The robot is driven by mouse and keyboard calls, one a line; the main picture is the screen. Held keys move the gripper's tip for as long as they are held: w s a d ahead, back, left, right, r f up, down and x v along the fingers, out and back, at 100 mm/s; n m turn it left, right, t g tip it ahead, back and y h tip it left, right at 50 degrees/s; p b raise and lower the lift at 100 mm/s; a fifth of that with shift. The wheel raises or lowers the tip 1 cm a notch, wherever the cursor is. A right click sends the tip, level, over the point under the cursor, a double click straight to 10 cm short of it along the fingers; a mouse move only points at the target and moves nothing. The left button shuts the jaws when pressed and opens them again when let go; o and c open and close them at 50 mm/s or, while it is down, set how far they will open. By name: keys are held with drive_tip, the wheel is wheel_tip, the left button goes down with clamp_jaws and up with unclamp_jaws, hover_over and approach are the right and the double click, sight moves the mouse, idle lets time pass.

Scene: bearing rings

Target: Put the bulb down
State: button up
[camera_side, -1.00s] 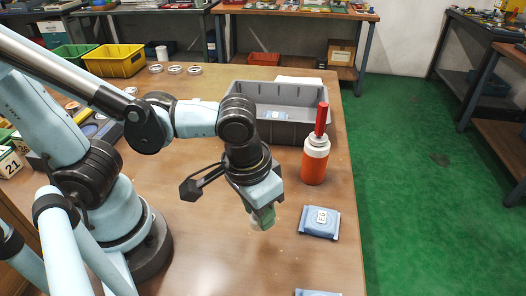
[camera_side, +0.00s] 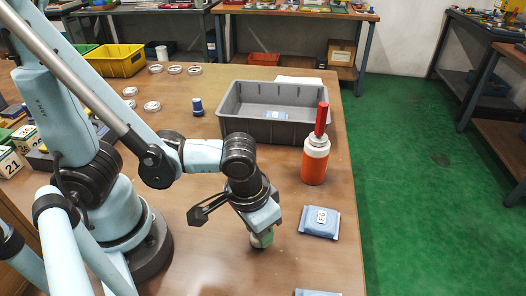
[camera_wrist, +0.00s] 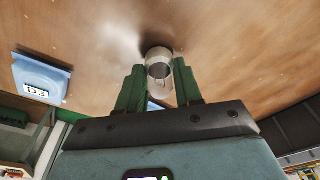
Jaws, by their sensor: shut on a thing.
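My gripper (camera_side: 262,240) points down over the bare front part of the wooden table, left of a blue packet. In the wrist view, its two green fingers (camera_wrist: 160,88) are shut on the bulb (camera_wrist: 158,62), which looks whitish and round-ended and sticks out past the fingertips. In the side view only a little of the bulb (camera_side: 257,245) shows beneath the fingers. A dark shadow lies on the wood close to the bulb's end. I cannot tell whether the bulb touches the table.
A blue packet (camera_side: 319,222) lies to the right; another is cut off at the bottom edge. An orange bottle (camera_side: 314,162) with a red top stands behind, beside a grey bin (camera_side: 234,122). A blue-capped piece (camera_side: 197,107) and several rings (camera_side: 152,106) lie at back left.

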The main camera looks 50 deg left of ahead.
drive_tip(key=o, duration=1)
drive_tip(key=shift+f, duration=0.15)
drive_tip(key=shift+o, duration=0.2)
drive_tip(key=shift+r, duration=0.2)
drive_tip(key=shift+s+r, duration=0.85)
drive_tip(key=shift+r, duration=4.95)
drive_tip(key=w+a+t, duration=0.5)
drive_tip(key=w+a, duration=0.4)
drive_tip(key=a, duration=0.4)
drive_tip(key=shift+r, duration=0.25)
drive_tip(key=shift+w, duration=0.1)
